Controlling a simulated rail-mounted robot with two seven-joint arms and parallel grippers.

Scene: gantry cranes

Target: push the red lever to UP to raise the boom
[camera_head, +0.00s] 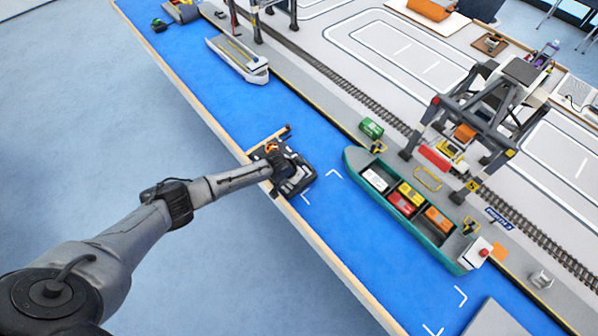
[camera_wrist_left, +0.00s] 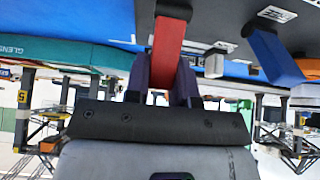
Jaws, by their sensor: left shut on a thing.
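A dark control box (camera_head: 300,181) sits at the near edge of the blue water surface in the head view. My left gripper (camera_head: 285,167) is over it and hides much of its top. In the left wrist view, a red lever (camera_wrist_left: 168,48) stands between the fingers of my left gripper (camera_wrist_left: 170,84), which is shut on it. A blue lever (camera_wrist_left: 272,55) stands beside it, apart from the gripper. The labels on the box are too small to read. A dark gantry crane (camera_head: 455,107) stands on the quay. My right gripper is in neither view.
A teal ship (camera_head: 353,163) with several coloured containers lies right of the box. A grey-white ship (camera_head: 232,58) lies farther back. A green container (camera_head: 371,128) and the rail track (camera_head: 345,88) are on the quay. Open floor (camera_head: 90,130) lies to the left.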

